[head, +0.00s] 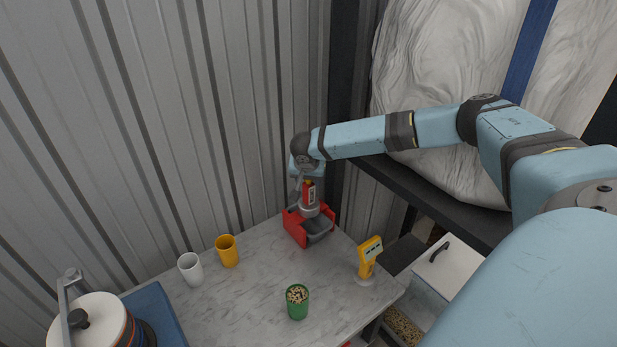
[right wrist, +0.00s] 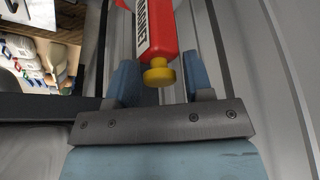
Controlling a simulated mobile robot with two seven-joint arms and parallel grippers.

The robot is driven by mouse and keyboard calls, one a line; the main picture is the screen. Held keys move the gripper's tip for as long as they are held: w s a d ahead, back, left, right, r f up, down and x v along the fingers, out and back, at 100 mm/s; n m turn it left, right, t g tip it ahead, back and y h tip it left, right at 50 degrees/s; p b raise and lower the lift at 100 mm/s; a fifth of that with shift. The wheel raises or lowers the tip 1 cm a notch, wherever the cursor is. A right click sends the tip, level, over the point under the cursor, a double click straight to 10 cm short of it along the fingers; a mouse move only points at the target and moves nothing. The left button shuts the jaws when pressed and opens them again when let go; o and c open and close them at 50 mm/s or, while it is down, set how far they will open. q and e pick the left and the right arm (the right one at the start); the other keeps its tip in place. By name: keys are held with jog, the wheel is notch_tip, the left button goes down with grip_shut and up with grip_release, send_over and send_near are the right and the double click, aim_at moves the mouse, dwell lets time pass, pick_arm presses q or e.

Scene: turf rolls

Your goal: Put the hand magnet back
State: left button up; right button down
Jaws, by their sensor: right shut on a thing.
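The hand magnet (head: 309,194) is a red cylinder with a white label and a grey foot in the head view. In the right wrist view the hand magnet (right wrist: 156,38) shows the label "MAGNET" and a yellow knob at its near end. My right gripper (head: 303,180) is shut on it, with a blue finger on each side in the wrist view (right wrist: 157,75). The magnet is upright, over or in a red open holder (head: 296,231) with a grey inside, at the table's back corner. I cannot tell whether its foot touches the holder. My left gripper is not in view.
The grey marble table (head: 253,285) bears a yellow cup (head: 227,251), a white cup (head: 190,269), a green cup of pellets (head: 297,302) and a yellow handheld device (head: 369,258). A lidded white pot (head: 98,322) is at left. A dark shelf (head: 440,198) and corrugated wall flank the arm.

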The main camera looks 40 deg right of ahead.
jog(key=c, duration=0.5)
grip_release()
